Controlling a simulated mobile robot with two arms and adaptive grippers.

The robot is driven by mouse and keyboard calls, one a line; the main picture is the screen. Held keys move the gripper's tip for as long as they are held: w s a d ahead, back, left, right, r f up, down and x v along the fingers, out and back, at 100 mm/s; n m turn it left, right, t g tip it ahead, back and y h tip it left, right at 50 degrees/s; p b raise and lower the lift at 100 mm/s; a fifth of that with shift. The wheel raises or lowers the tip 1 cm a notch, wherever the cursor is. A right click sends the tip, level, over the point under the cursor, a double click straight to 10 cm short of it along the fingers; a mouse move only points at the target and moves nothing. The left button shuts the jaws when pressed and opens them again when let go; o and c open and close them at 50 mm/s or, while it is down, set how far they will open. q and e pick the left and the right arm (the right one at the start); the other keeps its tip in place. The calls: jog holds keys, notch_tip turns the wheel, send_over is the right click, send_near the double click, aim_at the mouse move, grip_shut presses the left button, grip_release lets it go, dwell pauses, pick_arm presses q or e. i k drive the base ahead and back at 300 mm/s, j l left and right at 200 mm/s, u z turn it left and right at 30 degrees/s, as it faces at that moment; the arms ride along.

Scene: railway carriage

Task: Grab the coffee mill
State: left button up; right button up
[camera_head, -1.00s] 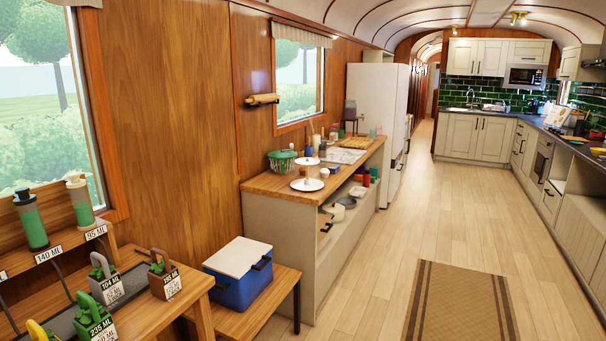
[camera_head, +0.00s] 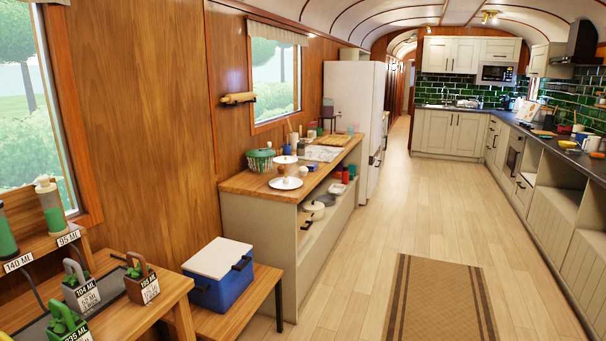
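I cannot make out the coffee mill with certainty. A small dark upright object (camera_head: 328,110) stands at the far end of the wooden-topped counter (camera_head: 243,184), near the fridge, but it is too small to identify. Neither of my grippers shows in the head view.
A blue cool box (camera_head: 222,290) with a white lid sits on a low wooden bench at the left. Planters and bottles with labels stand on a wooden table in front. The floor (camera_head: 375,230) is clear, with a brown rug (camera_head: 441,300). A kitchen counter lines the right.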

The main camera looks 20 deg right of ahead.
aim_at(300, 145)
jog(key=i+l, duration=0.3)
jog(key=l, duration=0.15)
jog(key=i+l, duration=0.25)
jog(key=l, duration=0.2)
jog(key=i+l+u, duration=0.1)
jog(key=i+l, duration=0.2)
jog(key=l, duration=0.15)
jog(key=i+l, duration=0.25)
jog(key=l, duration=0.2)
jog(key=i+l, duration=0.25)
jog(key=l, duration=0.2)
jog(key=i+l, duration=0.25)
jog(key=l, duration=0.2)
jog(key=i+l+u, duration=0.1)
jog(key=i+l, duration=0.2)
jog(key=l, duration=0.2)
jog(key=i+l, duration=0.25)
jog(key=l, duration=0.2)
